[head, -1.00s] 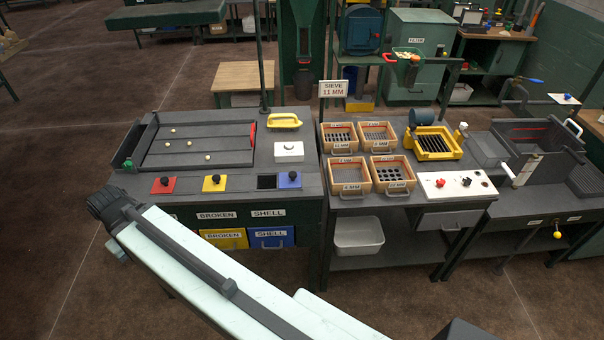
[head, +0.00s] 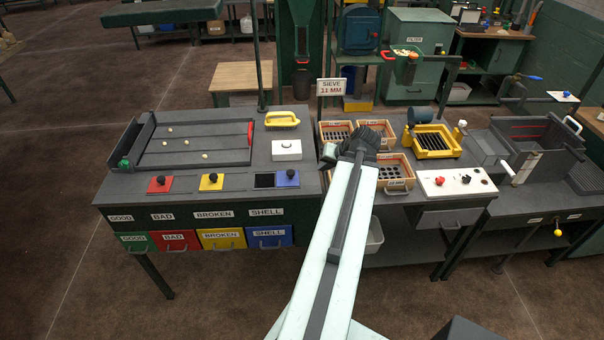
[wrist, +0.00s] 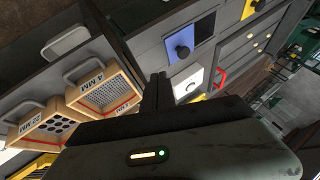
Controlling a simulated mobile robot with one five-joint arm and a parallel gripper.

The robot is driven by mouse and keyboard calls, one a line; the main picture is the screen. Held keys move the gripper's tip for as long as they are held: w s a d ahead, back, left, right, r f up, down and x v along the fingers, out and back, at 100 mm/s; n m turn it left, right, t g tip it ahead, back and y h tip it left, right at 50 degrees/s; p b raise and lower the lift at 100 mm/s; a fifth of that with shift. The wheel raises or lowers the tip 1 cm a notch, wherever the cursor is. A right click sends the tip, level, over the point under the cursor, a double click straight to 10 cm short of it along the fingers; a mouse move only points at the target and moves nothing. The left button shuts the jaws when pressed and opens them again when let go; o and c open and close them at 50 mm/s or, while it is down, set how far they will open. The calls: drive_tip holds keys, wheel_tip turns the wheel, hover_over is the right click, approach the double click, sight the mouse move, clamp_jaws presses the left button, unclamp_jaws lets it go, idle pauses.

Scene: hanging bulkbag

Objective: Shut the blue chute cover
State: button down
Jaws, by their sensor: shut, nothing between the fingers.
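The blue chute cover (head: 288,179) is a small square plate with a dark knob, on the top of the left sorting bench near its right front corner. A dark open chute hole (head: 264,181) shows just to its left, so the cover sits beside the hole. The cover also shows in the wrist view (wrist: 205,27), upper middle. My gripper (head: 333,155) is to the right of the cover, over the left edge of the sieve bench, apart from it. Its dark fingers (wrist: 156,94) are shut and empty in the wrist view.
A red cover (head: 159,185) and a yellow cover (head: 211,182) lie further left. A white box (head: 287,150) with a knob and a yellow handle (head: 282,119) stand behind the blue cover. Sieve trays (head: 395,172) lie under and beside my arm.

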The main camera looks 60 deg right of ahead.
drive_tip(key=b, duration=0.9)
approach(295, 176)
drive_tip(key=f, duration=0.1)
drive_tip(key=s+d+f, duration=0.1)
drive_tip(key=d+f, duration=0.1)
drive_tip(key=f, duration=0.1)
drive_tip(key=shift+s+d+f, duration=0.1)
drive_tip(key=shift+s+d, duration=0.05)
drive_tip(key=shift+s, duration=0.1)
drive_tip(key=w, duration=0.1)
drive_tip(key=w+a, duration=0.1)
drive_tip(key=w+p, duration=0.1)
drive_tip(key=shift+w+a+r, duration=0.1)
drive_tip(key=shift+a+r, duration=0.1)
drive_tip(key=shift+r, duration=0.2)
drive_tip(key=shift+w, duration=0.3)
drive_tip(key=shift+a, duration=0.1)
